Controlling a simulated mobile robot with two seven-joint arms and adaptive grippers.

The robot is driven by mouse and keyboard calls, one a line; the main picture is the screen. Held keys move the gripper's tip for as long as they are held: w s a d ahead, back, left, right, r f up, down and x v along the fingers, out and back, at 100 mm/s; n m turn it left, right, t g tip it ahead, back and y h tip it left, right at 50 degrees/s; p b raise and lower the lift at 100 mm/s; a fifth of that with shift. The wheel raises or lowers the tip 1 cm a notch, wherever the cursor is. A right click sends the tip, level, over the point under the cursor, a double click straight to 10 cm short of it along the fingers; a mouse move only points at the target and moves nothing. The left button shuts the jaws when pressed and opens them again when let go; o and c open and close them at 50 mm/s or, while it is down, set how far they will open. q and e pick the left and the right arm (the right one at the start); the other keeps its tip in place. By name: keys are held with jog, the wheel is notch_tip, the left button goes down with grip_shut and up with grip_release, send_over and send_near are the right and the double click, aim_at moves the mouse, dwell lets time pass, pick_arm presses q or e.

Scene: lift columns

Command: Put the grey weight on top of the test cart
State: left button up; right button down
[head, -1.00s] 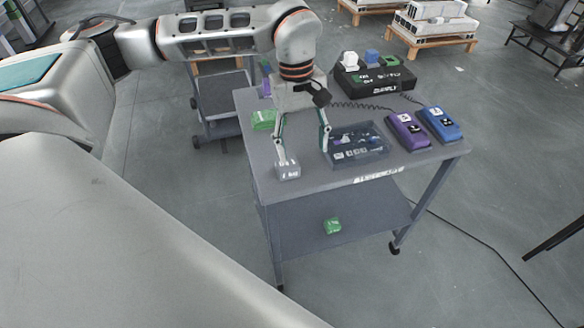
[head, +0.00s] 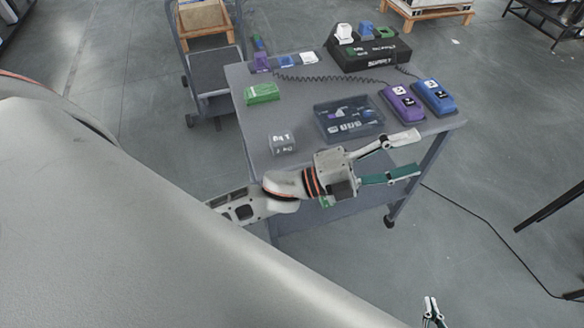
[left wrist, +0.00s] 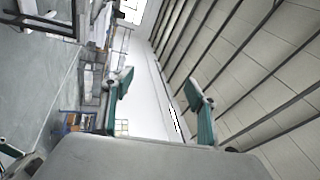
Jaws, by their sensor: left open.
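The grey weight (head: 282,143), a small block with white lettering, rests on the top of the test cart (head: 262,117), near its left front edge. My left gripper (head: 405,155) is open and empty, to the right of the weight and apart from it, by the cart's front right edge, pointing right. The left wrist view shows its two teal-padded fingers (left wrist: 160,95) spread, with nothing between them and wall beyond. My right gripper (head: 432,308) barely shows at the bottom edge, away from the cart; its opening is unclear.
The cart top also holds a green block (head: 262,93), a clear bin of small parts (head: 348,118), a black box (head: 369,54), and purple (head: 403,102) and blue (head: 435,96) devices. A second cart (head: 213,78) stands behind left. Floor on the right is mostly clear.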

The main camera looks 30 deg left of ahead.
pick_arm(q)
jog(key=s+a+f+n+t+y, duration=0.1)
jog(key=a+f+n+y, duration=0.45)
jog(key=f+n, duration=0.3)
jog(key=s+a+f+n+y, duration=0.1)
jog(key=a+f+n+y, duration=0.5)
jog(key=f, duration=0.4)
jog(key=s+a+f+n+g+y, duration=0.1)
jog(key=s+a+f+n+g, duration=0.1)
jog(key=s+a+f+n, duration=0.1)
jog(key=s+a+f+n+g+y, duration=0.1)
jog(key=s+a+f+n, duration=0.2)
jog(key=f, duration=0.7)
jog(key=s+n, duration=0.2)
jog(key=s, duration=0.2)
jog(key=shift+s+a+f+g, duration=0.2)
jog(key=shift+s+a+g, duration=0.05)
jog(key=shift+s+g, duration=0.15)
jog(key=shift+y, duration=0.25)
